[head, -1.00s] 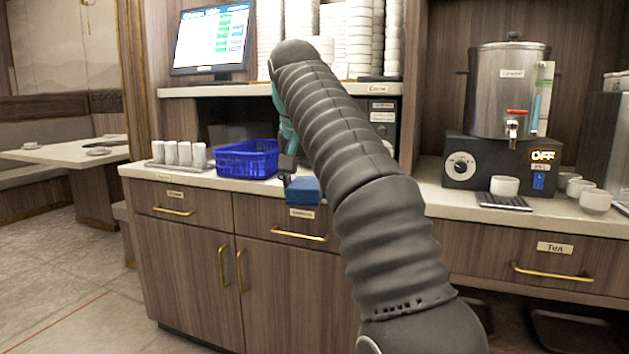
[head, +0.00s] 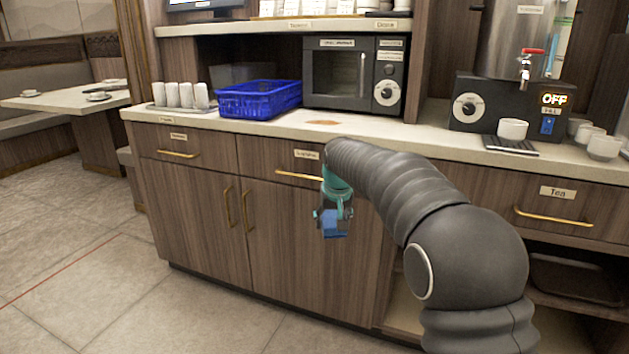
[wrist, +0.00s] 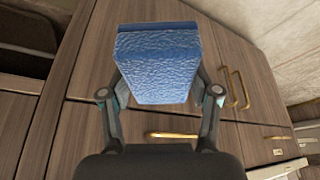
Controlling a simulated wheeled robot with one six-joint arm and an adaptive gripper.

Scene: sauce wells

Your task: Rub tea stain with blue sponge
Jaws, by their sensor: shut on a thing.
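The tea stain (head: 323,122) is a small brownish patch on the pale counter, in front of the microwave in the head view. My gripper (head: 334,218) is shut on the blue sponge (head: 335,228) and holds it in front of the cabinet doors, below the counter's front edge and apart from the stain. In the wrist view the sponge (wrist: 158,65) is a blue block between the two fingers, with cabinet fronts behind it. The stain does not show in the wrist view.
The counter (head: 260,128) bears a blue basket (head: 258,100), white cups (head: 187,96) on a tray, and a black microwave (head: 352,78). A tea urn base (head: 500,106) stands at right with white cups (head: 512,129). The counter around the stain is clear.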

